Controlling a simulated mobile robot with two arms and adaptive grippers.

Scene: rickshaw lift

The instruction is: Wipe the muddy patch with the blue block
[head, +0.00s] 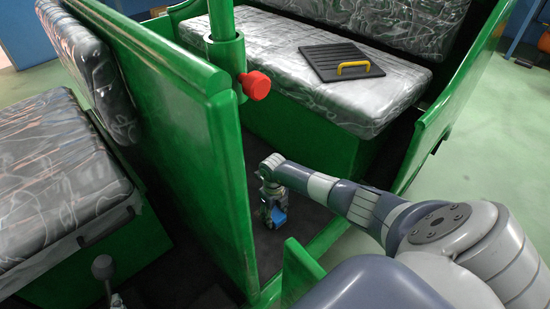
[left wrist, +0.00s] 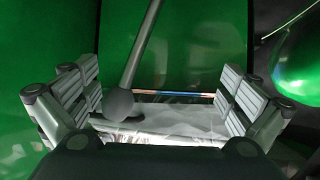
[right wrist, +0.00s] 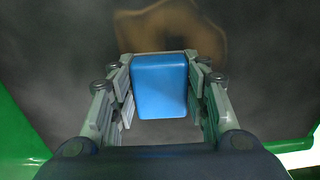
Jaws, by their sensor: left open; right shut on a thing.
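My right gripper (head: 274,190) is shut on the blue block (right wrist: 160,85) and points down inside the green rickshaw, low over its dark floor. The block also shows in the head view (head: 279,215), under the fingers. The muddy patch (right wrist: 211,42) is a brown, roughly ring-shaped smear on the floor in the right wrist view, just beyond the block and partly hidden behind it. I cannot tell whether the block touches the floor. My left gripper (left wrist: 160,104) is open and empty in the left wrist view. It does not show in the head view.
A green partition (head: 185,125) stands left of my right arm, and a post with a red knob (head: 256,86) rises beside it. A bench seat (head: 285,62) carries a black panel with a yellow handle (head: 342,61). A ball-ended lever (left wrist: 118,103) appears between my left fingers.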

